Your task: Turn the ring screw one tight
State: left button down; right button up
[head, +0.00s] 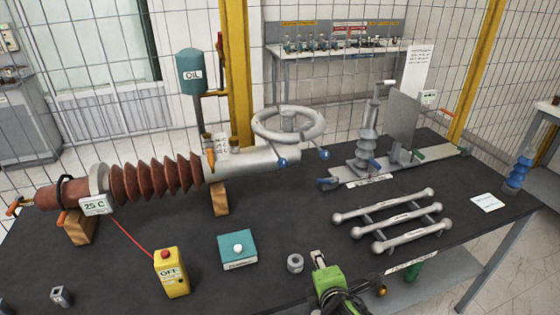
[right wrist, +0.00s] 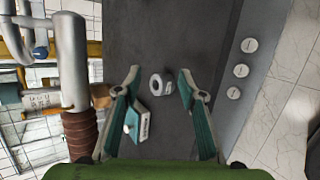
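In the head view, a grey metal ring (head: 288,125) sits above the pale end cylinder of the brown ribbed bushing (head: 150,178). Two blue-headed screws, a left one (head: 282,162) and a right one (head: 324,154), show low at the ring's near side; I cannot tell which is screw one or how tight they are. In the right wrist view a blue screw head (right wrist: 40,53) shows at the upper left. My right gripper (right wrist: 158,70) is open and empty, away from the ring. A metal nut (right wrist: 161,85) lies on the table between its fingers in the picture. My left gripper is not in view.
A teal button box (head: 238,250) and yellow OFF box (head: 171,273) stand in front of the bushing. Three grey bars (head: 390,222) lie to the right. A clamp stand (head: 368,150) is at the back right. Bare black table (head: 300,200) lies between.

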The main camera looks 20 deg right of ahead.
jog(key=w+r+n+t, duration=0.4)
jog(key=w+r+n, duration=0.4)
jog(key=w+n, duration=0.1)
jog(key=n+t+y, duration=0.3)
jog(key=n, duration=0.8)
send_near(283, 164)
jog(key=w+p, duration=0.1)
jog(key=w, duration=1)
grip_shut()
